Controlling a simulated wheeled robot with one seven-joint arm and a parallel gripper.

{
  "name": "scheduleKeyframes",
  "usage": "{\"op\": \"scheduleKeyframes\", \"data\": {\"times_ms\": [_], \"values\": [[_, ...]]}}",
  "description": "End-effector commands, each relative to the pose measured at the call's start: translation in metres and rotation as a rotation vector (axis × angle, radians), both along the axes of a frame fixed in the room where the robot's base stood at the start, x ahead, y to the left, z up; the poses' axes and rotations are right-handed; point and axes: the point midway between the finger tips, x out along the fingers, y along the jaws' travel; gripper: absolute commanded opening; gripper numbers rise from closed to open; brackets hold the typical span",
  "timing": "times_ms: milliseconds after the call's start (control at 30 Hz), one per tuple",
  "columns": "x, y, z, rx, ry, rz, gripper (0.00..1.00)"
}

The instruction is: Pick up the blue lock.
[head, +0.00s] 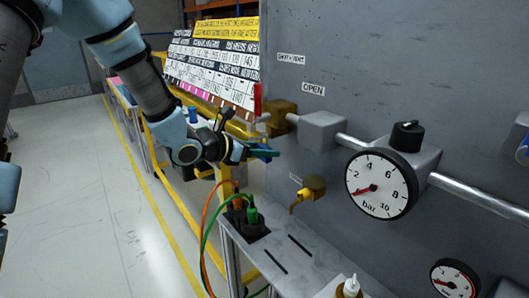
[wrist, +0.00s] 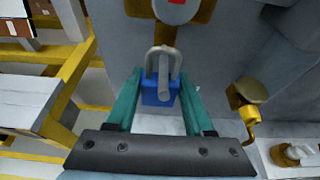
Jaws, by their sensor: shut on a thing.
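The blue lock (wrist: 160,93) shows in the wrist view with its grey shackle upward, between the two teal fingers of my gripper (wrist: 160,80). My gripper is shut on the lock's body. The shackle stands in front of a yellow-brown fitting with a red patch (wrist: 176,3); I cannot tell whether it passes through it. In the head view my gripper (head: 263,153) is in front of the grey panel, below the yellow valve block. The lock is hard to separate from the fingers there.
A grey panel (head: 330,75) carries a pipe, a pressure gauge (head: 381,184) and a brass tap (head: 313,187). A grey shelf (head: 285,250) with a green-plugged socket and hoses is below my gripper. A yellow-framed table with a label board (head: 215,62) stands behind.

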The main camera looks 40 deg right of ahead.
Motion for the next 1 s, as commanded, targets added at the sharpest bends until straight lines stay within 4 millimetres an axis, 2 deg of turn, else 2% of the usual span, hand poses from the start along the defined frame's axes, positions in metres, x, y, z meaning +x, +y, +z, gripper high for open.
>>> {"op": "scheduleKeyframes", "data": {"times_ms": [33, 300, 667, 900, 1000], "values": [[0.0, 0.0, 0.0, 0.0, 0.0, 0.0, 0.3], [0.0, 0.0, 0.0, 0.0, 0.0, 0.0, 0.0], [0.0, 0.0, 0.001, -0.001, -0.001, 0.0, 0.0], [0.0, 0.0, 0.014, -0.003, -0.003, 0.0, 0.0], [0.002, 0.017, 0.013, -0.001, -0.002, 0.002, 0.0]]}}
